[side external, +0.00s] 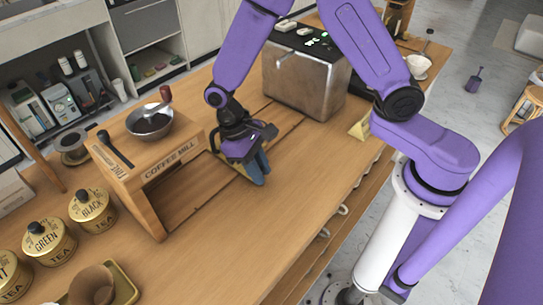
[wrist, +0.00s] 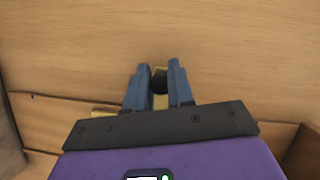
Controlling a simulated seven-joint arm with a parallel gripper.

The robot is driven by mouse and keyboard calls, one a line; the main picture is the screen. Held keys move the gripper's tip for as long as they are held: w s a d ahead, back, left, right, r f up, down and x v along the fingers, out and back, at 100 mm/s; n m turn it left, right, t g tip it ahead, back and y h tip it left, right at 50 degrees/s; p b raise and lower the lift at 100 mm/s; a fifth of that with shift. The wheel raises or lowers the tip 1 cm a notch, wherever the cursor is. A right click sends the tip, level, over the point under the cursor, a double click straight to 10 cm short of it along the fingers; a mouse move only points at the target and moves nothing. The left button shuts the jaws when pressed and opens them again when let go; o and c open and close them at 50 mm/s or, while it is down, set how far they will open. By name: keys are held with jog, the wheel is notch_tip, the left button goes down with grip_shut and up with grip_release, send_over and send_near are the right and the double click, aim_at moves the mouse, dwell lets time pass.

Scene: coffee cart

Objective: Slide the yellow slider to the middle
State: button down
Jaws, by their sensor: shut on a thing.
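The yellow slider shows in the wrist view as a yellow piece (wrist: 160,102) between the fingers, with a dark round knob in front of it. Another bit of yellow shows just left of the fingers, by the gripper body. My gripper (wrist: 159,66) is shut on the slider, a blue finger on each side. In the side external view my gripper (side external: 261,178) points down at the wooden counter, right of the coffee mill box. There the slider is mostly hidden behind the fingers, with only a little yellow beside them.
The wooden coffee mill box (side external: 168,165) stands left of my gripper with a metal bowl (side external: 150,122) on top. A steel machine (side external: 305,80) stands behind. Several gold tea tins (side external: 92,212) stand at the left. The counter (side external: 290,215) in front is clear. A yellow wedge (side external: 360,128) sits near its right edge.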

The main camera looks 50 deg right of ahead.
jog(key=shift+s+a, duration=0.1)
jog(key=shift+a, duration=0.5)
jog(key=c, duration=1)
grip_release()
jog(key=v, duration=1.7)
jog(key=shift+w+r, duration=0.15)
jog(key=shift+w, duration=0.05)
jog(key=s+d+n+t, duration=0.1)
jog(key=s+d+n, duration=0.2)
jog(key=s+d, duration=0.2)
jog(key=s+d+f+n+t+y, duration=0.1)
jog(key=s+d+n+t, duration=0.1)
jog(key=s+d, duration=0.3)
jog(key=s+d+f+n+t, duration=0.1)
jog(key=s+d+n, duration=0.3)
jog(key=s, duration=0.8)
jog(key=shift+s+d+f+n+y, duration=0.1)
jog(key=shift+d+f+n+y, duration=0.2)
jog(key=shift+d, duration=0.15)
